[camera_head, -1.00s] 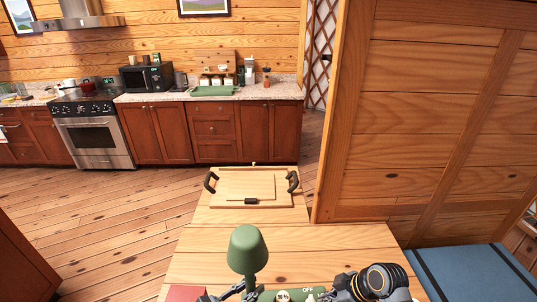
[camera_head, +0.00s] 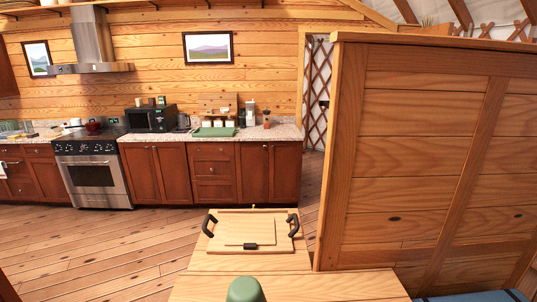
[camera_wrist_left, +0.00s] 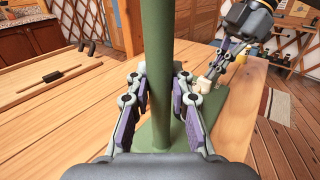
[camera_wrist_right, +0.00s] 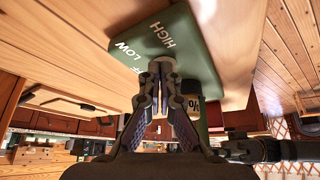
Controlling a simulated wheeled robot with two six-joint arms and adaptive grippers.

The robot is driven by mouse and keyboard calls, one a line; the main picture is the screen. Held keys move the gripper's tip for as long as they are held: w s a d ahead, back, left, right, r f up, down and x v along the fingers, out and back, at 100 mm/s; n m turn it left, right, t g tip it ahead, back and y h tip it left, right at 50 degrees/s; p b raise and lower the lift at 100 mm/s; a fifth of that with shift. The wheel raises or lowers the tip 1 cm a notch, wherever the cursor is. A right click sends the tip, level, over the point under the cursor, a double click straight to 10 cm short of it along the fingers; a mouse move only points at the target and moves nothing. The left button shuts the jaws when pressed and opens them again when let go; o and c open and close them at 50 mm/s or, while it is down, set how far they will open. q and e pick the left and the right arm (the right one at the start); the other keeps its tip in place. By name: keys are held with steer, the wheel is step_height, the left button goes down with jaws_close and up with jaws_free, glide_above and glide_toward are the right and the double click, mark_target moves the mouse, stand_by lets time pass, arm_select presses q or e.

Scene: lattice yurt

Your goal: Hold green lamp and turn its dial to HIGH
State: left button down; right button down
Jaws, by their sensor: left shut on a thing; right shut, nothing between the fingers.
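The green lamp's shade (camera_head: 245,290) shows at the bottom edge of the head view. In the left wrist view its upright green stem (camera_wrist_left: 157,40) stands between the fingers of my left gripper (camera_wrist_left: 161,85), which is shut on it. The lamp's green base (camera_wrist_right: 200,50) carries the white words HIGH and LOW, and a partly covered third word. My right gripper (camera_wrist_right: 162,68) is shut and empty, its fingertips over the base close to LOW. A small cream knob (camera_wrist_left: 204,84) is by the right gripper in the left wrist view. The dial's pointing is hidden.
The lamp stands on a wooden table (camera_head: 300,286). A wooden board with black handles (camera_head: 225,246) lies farther back on it. A wooden partition (camera_head: 420,150) rises to the right. The kitchen counter (camera_head: 285,132) is well beyond.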

steer(key=shift+s+a, duration=0.1)
steer(key=shift+s, duration=0.15)
steer(key=shift+s+a, duration=0.3)
steer(key=shift+s, duration=0.2)
steer(key=shift+s+d, duration=0.15)
steer(key=shift+d, duration=0.1)
steer(key=shift+r, duration=3)
steer(key=shift+w+d+f, duration=0.25)
steer(key=shift+w+f, duration=0.05)
steer(key=shift+f, duration=0.7)
steer(key=shift+w+d+f, duration=0.25)
steer(key=shift+w+f, duration=0.05)
steer(key=shift+f, duration=0.75)
steer(key=shift+w+d+f, duration=0.25)
steer(key=shift+w+f, duration=0.05)
steer(key=shift+f, duration=0.7)
